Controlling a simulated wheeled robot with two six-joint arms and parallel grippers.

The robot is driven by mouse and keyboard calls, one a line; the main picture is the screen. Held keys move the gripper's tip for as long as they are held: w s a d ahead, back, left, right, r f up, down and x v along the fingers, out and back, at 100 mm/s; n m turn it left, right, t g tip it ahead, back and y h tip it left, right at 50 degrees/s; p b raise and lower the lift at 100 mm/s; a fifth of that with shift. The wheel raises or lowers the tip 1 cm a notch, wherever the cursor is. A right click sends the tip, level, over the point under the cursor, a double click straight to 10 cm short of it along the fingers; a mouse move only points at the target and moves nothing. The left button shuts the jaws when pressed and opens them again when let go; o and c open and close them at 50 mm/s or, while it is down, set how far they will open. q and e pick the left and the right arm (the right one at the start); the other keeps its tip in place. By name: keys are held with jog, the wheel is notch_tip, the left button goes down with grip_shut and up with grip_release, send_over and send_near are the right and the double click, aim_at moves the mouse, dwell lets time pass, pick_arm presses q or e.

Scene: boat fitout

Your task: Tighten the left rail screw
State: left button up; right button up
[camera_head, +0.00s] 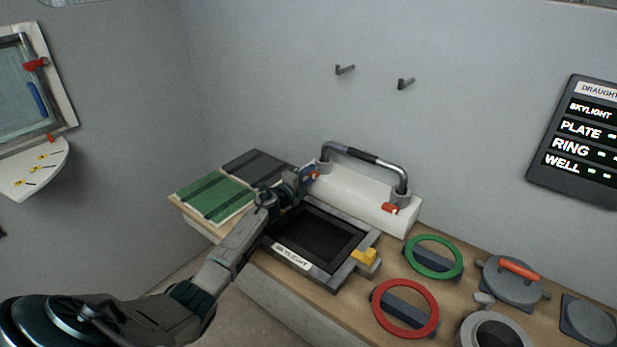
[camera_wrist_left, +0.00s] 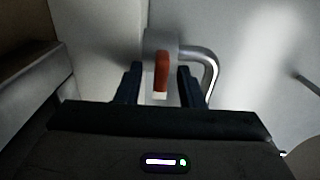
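The grab rail (camera_head: 365,157), a bent metal bar with a dark grip, stands on a white block (camera_head: 352,196) at the back of the bench. The left rail screw (camera_head: 314,175), with a red head, is at the rail's left foot and partly hidden by my gripper. My left gripper (camera_head: 305,178) is right at this screw. In the left wrist view the red screw head (camera_wrist_left: 161,70) shows upright between my two open fingers (camera_wrist_left: 160,88), with a gap on each side. The right rail screw (camera_head: 390,208), also red, is at the rail's right foot. My right gripper is not in view.
The dark skylight frame (camera_head: 318,233) with a yellow block (camera_head: 365,256) lies under my left arm. Green panels (camera_head: 212,197) lie to its left. A green ring (camera_head: 433,257), a red ring (camera_head: 405,308) and a grey plate with an orange handle (camera_head: 519,269) lie to the right.

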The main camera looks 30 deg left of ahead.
pick_arm(q)
jog(key=shift+c, duration=0.6)
grip_shut()
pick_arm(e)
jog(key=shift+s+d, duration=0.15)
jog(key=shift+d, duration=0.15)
